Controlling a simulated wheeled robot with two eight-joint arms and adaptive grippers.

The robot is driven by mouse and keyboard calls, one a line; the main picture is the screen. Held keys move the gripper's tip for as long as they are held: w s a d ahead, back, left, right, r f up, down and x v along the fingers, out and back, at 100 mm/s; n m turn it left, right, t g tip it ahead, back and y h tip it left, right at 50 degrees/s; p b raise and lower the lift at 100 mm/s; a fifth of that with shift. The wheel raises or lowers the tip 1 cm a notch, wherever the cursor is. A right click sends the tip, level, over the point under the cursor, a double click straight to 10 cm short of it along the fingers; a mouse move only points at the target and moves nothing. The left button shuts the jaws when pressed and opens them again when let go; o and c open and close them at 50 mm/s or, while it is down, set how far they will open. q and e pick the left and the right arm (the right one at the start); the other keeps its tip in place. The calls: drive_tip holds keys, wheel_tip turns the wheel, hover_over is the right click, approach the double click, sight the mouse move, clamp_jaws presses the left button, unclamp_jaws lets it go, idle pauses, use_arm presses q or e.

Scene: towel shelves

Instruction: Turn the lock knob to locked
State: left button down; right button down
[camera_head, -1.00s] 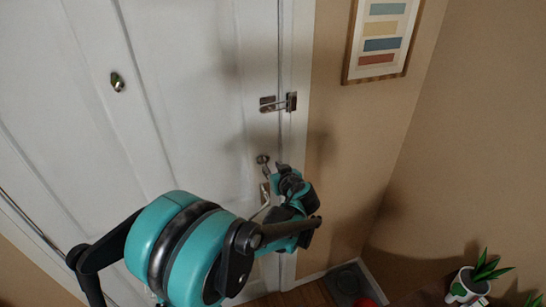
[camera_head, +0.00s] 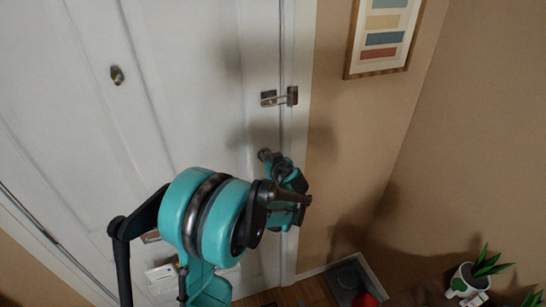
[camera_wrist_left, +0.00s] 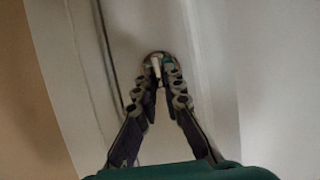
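The lock knob (camera_head: 264,155) is a small round metal piece near the right edge of the white door, partly covered by my left gripper. It also shows in the left wrist view (camera_wrist_left: 157,64), as a bright turn piece on a round base. My left gripper (camera_head: 271,157) is at the knob. In the left wrist view, its two fingertips (camera_wrist_left: 159,73) converge with a narrow gap, one on each side of the turn piece. I cannot tell whether they press on it. My right gripper is not in view.
The white door (camera_head: 190,100) has a metal latch (camera_head: 278,97) above the lock knob and a peephole (camera_head: 117,75) to the left. A framed picture (camera_head: 383,38) hangs on the beige wall. A potted plant (camera_head: 470,282) stands at lower right. My arm covers the area below the knob.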

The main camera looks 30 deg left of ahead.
use_arm(q)
drive_tip(key=shift+w+d, duration=0.1)
drive_tip(key=m+g+y+b, duration=0.1)
drive_tip(key=m+y+b, duration=0.1)
drive_tip(key=m+b, duration=0.1)
drive_tip(key=m+g+y+b, duration=0.1)
drive_tip(key=m+y+b, duration=0.1)
drive_tip(key=m+b, duration=0.2)
drive_tip(key=w+f+m+g+y+b, duration=0.1)
drive_tip(key=m+y+b, duration=0.1)
drive_tip(key=m+b, duration=0.2)
drive_tip(key=shift+d+f+m+y, duration=0.1)
drive_tip(key=shift+d+m+y, duration=0.1)
drive_tip(key=shift+m, duration=0.45)
drive_tip(key=shift+d+m+y, duration=0.15)
drive_tip(key=shift+m+y, duration=0.05)
drive_tip(key=shift+m, duration=0.45)
idle(0.3)
drive_tip(key=c, duration=1.6)
unclamp_jaws()
drive_tip(key=shift+d, duration=0.1)
drive_tip(key=shift+c, duration=0.2)
drive_tip(key=v, duration=1.2)
